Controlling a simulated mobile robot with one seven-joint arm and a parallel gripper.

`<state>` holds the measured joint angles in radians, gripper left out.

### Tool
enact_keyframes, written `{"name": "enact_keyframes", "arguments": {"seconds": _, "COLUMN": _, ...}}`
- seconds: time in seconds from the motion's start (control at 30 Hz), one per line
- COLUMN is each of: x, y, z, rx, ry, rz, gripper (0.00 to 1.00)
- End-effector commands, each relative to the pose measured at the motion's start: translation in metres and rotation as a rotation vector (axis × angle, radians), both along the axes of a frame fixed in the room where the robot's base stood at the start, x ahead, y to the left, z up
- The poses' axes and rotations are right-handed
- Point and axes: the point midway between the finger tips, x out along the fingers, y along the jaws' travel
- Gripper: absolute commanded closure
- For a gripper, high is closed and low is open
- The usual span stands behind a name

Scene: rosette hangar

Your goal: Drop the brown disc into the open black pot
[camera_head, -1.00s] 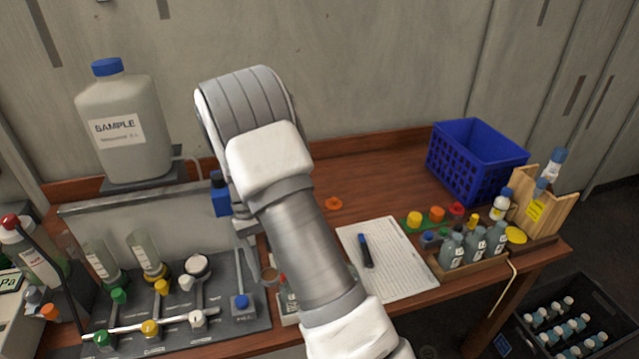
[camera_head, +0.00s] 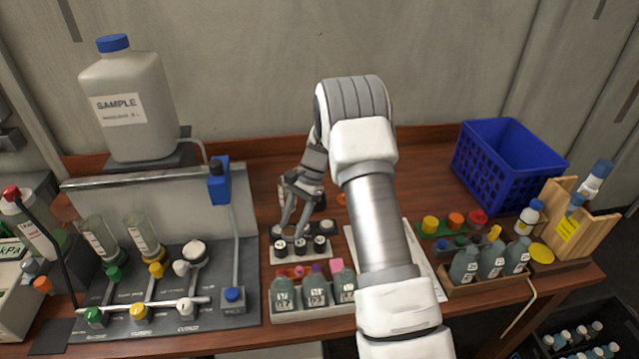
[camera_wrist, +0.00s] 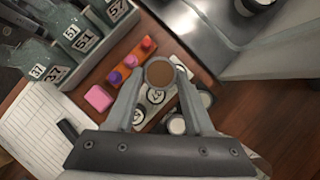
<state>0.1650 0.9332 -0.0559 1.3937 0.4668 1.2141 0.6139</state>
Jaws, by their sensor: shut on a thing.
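My gripper (camera_head: 291,231) is over a light rack (camera_head: 301,257) of small black pots in the head view. In the wrist view, the brown disc (camera_wrist: 160,73) is round and pale-rimmed, held between the tips of my gripper (camera_wrist: 162,84). The disc cannot be made out in the head view. Black pots stand in a front row, one being a black pot (camera_head: 299,247), with more behind, such as a back-row pot (camera_head: 325,228). In the wrist view, pots (camera_wrist: 177,125) show below the disc and between the fingers. Which pot is open I cannot tell.
Grey labelled bottles (camera_head: 316,292) stand in a tray in front of the rack. The valve panel (camera_head: 215,315) is to the left. A paper sheet (camera_head: 429,272) lies right, partly behind my arm. A blue crate (camera_head: 508,165) is at the back right.

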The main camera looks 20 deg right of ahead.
Motion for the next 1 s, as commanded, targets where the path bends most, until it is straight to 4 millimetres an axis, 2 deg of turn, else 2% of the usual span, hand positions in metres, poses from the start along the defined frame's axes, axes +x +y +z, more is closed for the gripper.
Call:
{"name": "enact_keyframes", "arguments": {"seconds": 0.3, "x": 0.067, "y": -0.034, "z": -0.016, "rx": 0.000, "ry": -0.001, "rz": -0.766, "gripper": 0.99}}
{"name": "enact_keyframes", "arguments": {"seconds": 0.6, "x": 0.118, "y": -0.075, "z": -0.020, "rx": 0.000, "ry": -0.001, "rz": -1.409, "gripper": 0.99}}
{"name": "enact_keyframes", "arguments": {"seconds": 0.8, "x": 0.141, "y": -0.101, "z": -0.019, "rx": -0.002, "ry": -0.001, "rz": -1.727, "gripper": 0.99}}
{"name": "enact_keyframes", "arguments": {"seconds": 1.0, "x": 0.153, "y": -0.119, "z": -0.018, "rx": -0.002, "ry": 0.000, "rz": -1.923, "gripper": 0.99}}
